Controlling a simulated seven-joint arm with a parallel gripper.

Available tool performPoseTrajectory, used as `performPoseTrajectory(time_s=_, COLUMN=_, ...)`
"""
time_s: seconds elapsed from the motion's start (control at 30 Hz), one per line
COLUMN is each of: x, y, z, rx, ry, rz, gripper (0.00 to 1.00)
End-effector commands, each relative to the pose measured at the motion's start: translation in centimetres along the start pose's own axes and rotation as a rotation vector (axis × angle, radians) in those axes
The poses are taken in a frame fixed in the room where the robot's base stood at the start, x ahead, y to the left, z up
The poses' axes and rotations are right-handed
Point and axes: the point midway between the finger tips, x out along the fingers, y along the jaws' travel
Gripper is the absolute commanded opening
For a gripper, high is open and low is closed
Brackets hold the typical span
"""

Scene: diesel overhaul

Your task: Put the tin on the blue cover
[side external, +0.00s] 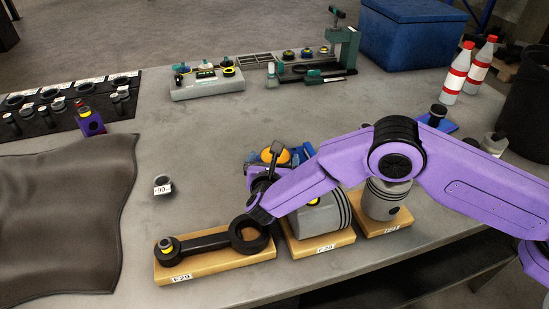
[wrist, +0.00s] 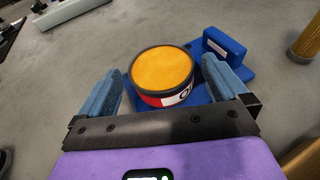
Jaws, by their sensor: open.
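The tin (wrist: 160,69) has an orange-yellow top, a dark rim and a red label with white. In the wrist view it stands ahead of my gripper (wrist: 161,80), between the lines of the two blue fingers. My gripper is open, with gaps visible beside the tin. In the side view the tin's orange top (side external: 275,154) shows behind my arm, partly hidden. A blue flat piece with a raised block (wrist: 224,50) lies beside and partly behind the tin; whether the tin rests on it is unclear. A large blue lidded box (side external: 410,32) stands at the back; I cannot tell which is the blue cover.
Wooden boards with a connecting rod (side external: 212,243) and pistons (side external: 388,200) line the front edge. A grey cloth (side external: 62,210) lies left. Two red-and-white bottles (side external: 468,70) stand right, near a small blue pad (side external: 449,126). The left-centre table is mostly clear around a small ring (side external: 162,184).

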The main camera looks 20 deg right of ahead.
Motion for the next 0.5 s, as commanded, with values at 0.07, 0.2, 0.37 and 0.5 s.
performPoseTrajectory(time_s=0.07, x=-1.3, y=0.1, z=0.5, rx=0.003, ry=0.000, rz=0.002, gripper=1.00)
performPoseTrajectory(time_s=0.2, x=-1.9, y=0.0, z=3.1, rx=0.005, ry=0.000, rz=0.001, gripper=1.00)
performPoseTrajectory(time_s=0.37, x=-2.6, y=0.0, z=5.2, rx=0.002, ry=-0.001, rz=0.002, gripper=1.00)
performPoseTrajectory(time_s=0.5, x=-2.9, y=0.0, z=6.3, rx=0.001, ry=0.000, rz=0.000, gripper=1.00)
